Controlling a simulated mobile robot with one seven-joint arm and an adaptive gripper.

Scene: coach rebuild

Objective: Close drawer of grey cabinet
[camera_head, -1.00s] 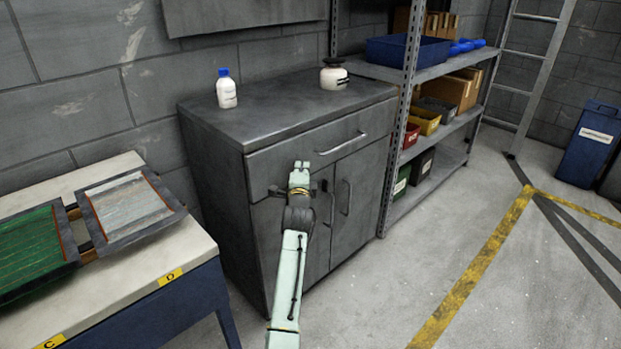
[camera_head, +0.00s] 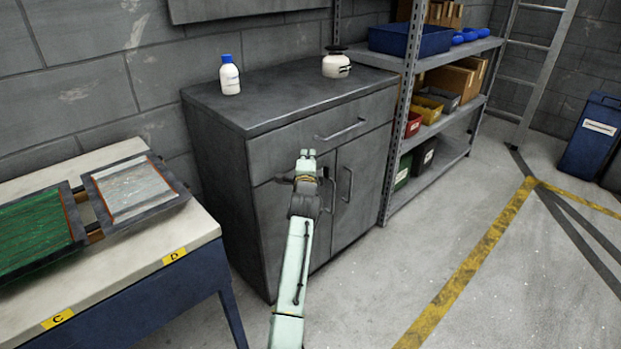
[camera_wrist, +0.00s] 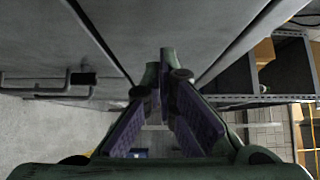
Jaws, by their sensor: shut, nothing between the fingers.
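The grey cabinet (camera_head: 220,170) stands against the wall, with two doors below one wide drawer (camera_head: 290,145). The drawer front looks about level with the doors; I cannot tell whether a small gap is left. Its bar handle (camera_head: 340,130) is on the front, right of my gripper. My gripper (camera_head: 308,153) is shut and empty, in front of the cabinet near the drawer's lower edge. I cannot tell whether it touches. In the wrist view, the shut fingers (camera_wrist: 167,55) lie close to the cabinet front (camera_wrist: 150,20), and door handles (camera_wrist: 65,95) show at left.
A white bottle (camera_head: 230,75) and a white jar (camera_head: 336,64) stand on the cabinet. A shelf unit (camera_head: 450,60) with bins is close on the right. A workbench (camera_head: 205,235) with frames is at left. The floor (camera_head: 370,290) in front is clear.

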